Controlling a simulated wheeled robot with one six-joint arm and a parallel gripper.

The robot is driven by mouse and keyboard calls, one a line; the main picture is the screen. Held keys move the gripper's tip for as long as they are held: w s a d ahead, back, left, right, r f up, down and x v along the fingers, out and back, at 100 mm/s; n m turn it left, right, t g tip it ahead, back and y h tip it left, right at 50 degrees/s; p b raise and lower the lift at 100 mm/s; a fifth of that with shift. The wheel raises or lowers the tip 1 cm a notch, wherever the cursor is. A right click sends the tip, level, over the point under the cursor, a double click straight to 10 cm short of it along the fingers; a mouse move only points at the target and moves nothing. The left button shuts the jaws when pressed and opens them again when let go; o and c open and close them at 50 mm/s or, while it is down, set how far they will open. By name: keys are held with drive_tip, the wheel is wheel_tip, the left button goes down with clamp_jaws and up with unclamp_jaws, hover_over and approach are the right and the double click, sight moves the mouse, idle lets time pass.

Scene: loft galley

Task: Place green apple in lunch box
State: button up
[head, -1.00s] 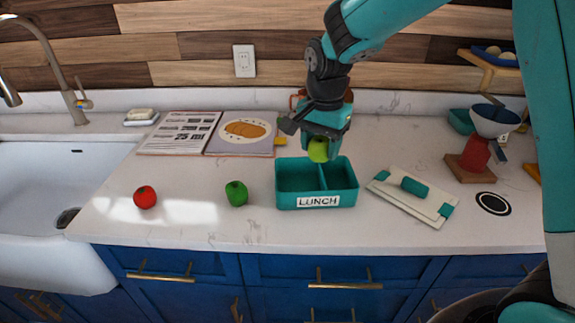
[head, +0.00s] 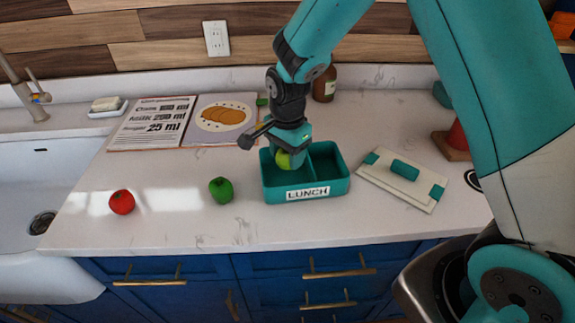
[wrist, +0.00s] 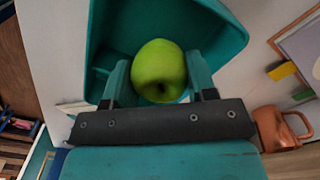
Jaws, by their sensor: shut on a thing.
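The green apple (head: 284,160) is held between the fingers of my gripper (head: 290,150), which is shut on it. In the wrist view the apple (wrist: 159,71) sits between both fingertips, with the lunch box (wrist: 120,30) behind it. The teal lunch box (head: 270,186), labelled LUNCH, is open on the counter and has a divider. In the head view the apple is at the left compartment, about at rim height or a little inside. I cannot tell whether it touches the floor of the box.
A green pepper (head: 221,189) and a red tomato (head: 122,202) stand left of the box. The box's lid (head: 404,179) lies to the right. An open cookbook (head: 183,125) and a brown bottle (head: 325,84) are behind. The counter's front strip is clear.

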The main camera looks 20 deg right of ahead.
sight(287, 180)
drive_tip(key=shift+f+p, duration=0.35)
drive_tip(key=shift+f, duration=2.15)
drive_tip(key=shift+f, duration=0.1)
drive_tip(key=o, duration=0.9)
drive_tip(key=shift+o, duration=0.2)
wheel_tip(287, 180, up, 12)
drive_tip(key=b, duration=0.2)
drive_tip(key=shift+s+f+b, duration=0.1)
drive_tip(key=shift+f+b, duration=0.05)
drive_tip(key=shift+b, duration=0.15)
drive_tip(key=s+a+r+n+y, duration=0.1)
drive_tip(key=s+r+n, duration=0.2)
drive_tip(key=s+n, duration=0.3)
drive_tip(key=s+a+r+n+y, duration=0.1)
drive_tip(key=s+a+r+n, duration=0.1)
drive_tip(key=s+r+n, duration=0.2)
drive_tip(key=s+a+r+n+y, duration=0.1)
drive_tip(key=s+r+n+y, duration=0.1)
drive_tip(key=s+n, duration=0.8)
drive_tip(key=s+r, duration=0.1)
drive_tip(key=s, duration=0.3)
drive_tip(key=shift+s+a+r, duration=0.3)
drive_tip(key=shift+a+r, duration=0.05)
